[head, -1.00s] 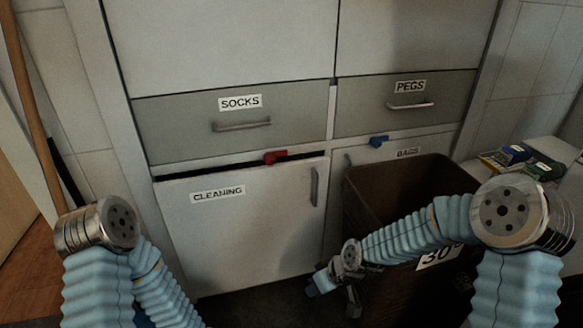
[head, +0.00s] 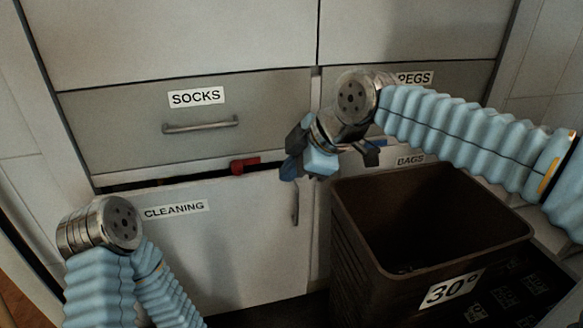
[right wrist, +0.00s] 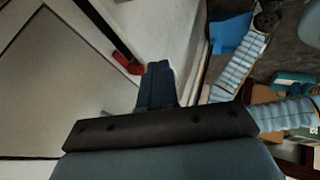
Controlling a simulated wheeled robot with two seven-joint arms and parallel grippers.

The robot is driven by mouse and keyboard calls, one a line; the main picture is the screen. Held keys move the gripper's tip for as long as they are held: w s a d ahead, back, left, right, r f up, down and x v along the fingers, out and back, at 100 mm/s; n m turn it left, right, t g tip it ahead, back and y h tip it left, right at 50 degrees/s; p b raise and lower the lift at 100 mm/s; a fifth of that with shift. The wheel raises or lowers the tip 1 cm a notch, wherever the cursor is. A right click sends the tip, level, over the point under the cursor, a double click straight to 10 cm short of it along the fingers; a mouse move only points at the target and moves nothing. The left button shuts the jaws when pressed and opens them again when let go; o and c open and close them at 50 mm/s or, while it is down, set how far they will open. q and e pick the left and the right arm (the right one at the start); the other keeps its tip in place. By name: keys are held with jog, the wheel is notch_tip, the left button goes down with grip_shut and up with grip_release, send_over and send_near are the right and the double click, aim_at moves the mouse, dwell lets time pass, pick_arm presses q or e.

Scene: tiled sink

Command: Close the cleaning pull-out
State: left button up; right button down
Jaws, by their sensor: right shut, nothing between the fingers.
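The cleaning pull-out (head: 215,240) is the pale front labelled CLEANING, low on the left, with an upright bar handle (head: 295,202) at its right edge. A dark gap shows along its top, so its front stands a little out from the cabinet. A red catch (head: 245,166) sits at that gap; it also shows in the right wrist view (right wrist: 126,62). My right gripper (head: 292,166) is shut and empty, near the pull-out's upper right corner; I cannot tell if it touches. Its closed fingers show in the right wrist view (right wrist: 157,84). My left gripper is out of view.
A brown basket marked 30° (head: 432,215) stands right of the pull-out, before the BAGS front (head: 411,160). Drawers labelled SOCKS (head: 197,97) and PEGS (head: 415,78) are above, both flush. The floor before the pull-out is mostly hidden.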

aim_at(263, 173)
jog(key=w+a+f, duration=0.1)
jog(key=w+f, duration=0.1)
jog(key=w+a+f+b, duration=0.1)
jog(key=w+a+f, duration=0.2)
jog(key=f, duration=0.1)
jog(key=shift+w+a+f, duration=0.2)
jog(key=shift+w+a, duration=0.15)
jog(key=shift+w, duration=0.05)
jog(key=shift+w+a, duration=0.1)
jog(key=shift+w, duration=0.3)
jog(key=shift+w+a+r+p, duration=0.15)
jog(key=shift+w+p, duration=0.35)
jog(key=shift+p, duration=0.1)
jog(key=shift+w+a+r+p, duration=0.1)
jog(key=shift+w+a+p, duration=0.05)
jog(key=shift+w+p, duration=0.4)
jog(key=shift+w+f, duration=0.15)
jog(key=shift+w, duration=0.05)
jog(key=shift+f, duration=0.15)
